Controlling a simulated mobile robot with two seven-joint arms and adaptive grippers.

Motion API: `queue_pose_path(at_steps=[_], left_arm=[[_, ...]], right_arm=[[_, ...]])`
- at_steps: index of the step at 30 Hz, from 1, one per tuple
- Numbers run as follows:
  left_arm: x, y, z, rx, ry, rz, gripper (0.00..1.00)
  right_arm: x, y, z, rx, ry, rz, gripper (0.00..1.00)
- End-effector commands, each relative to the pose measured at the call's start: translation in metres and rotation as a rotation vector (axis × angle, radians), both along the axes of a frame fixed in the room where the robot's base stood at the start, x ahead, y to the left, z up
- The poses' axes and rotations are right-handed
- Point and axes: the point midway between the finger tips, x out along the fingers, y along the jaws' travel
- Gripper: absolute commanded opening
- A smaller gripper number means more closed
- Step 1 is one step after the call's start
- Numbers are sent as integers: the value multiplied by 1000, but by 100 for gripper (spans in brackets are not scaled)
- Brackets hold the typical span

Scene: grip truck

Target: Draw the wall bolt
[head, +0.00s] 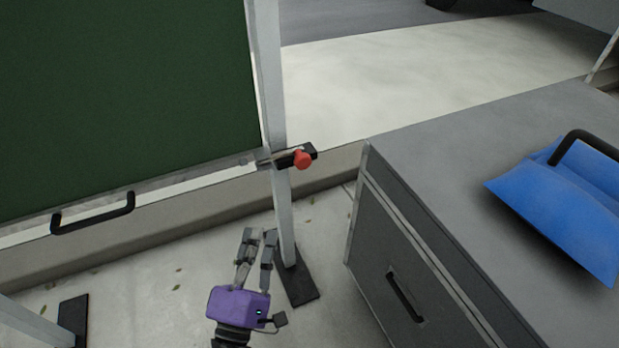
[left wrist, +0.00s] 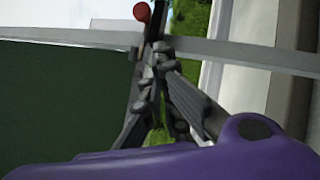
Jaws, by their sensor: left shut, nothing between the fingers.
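The wall bolt (head: 292,158) is a dark bar with a red knob (head: 303,159). It sits on the pale post (head: 279,185) at the lower right corner of the green panel (head: 125,90). In the left wrist view the red knob (left wrist: 142,12) shows at the top edge, beyond my fingertips. My left gripper (head: 259,236), with a purple body, is below the bolt and apart from it, near the post. Its fingers (left wrist: 155,75) are close together and hold nothing. My right gripper is not in view.
A grey cabinet (head: 440,190) with a dark handle stands close on the right. A blue object (head: 562,205) with a black handle lies on its top. A black handle (head: 92,214) is on the panel's lower edge. The post's dark foot (head: 298,285) stands on the pale ground.

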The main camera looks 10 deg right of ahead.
Motion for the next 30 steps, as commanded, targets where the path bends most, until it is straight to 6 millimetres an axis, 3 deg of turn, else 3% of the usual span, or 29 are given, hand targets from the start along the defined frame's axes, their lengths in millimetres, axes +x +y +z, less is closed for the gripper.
queue_pose_path(at_steps=[8, 21, 30], left_arm=[[13, 1, 12, -99, 3, -10, 0], [94, -23, 39, -96, 3, -11, 0], [105, -51, 54, -94, 4, -11, 0]], right_arm=[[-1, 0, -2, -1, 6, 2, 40], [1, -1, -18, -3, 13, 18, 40], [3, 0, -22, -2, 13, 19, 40]])
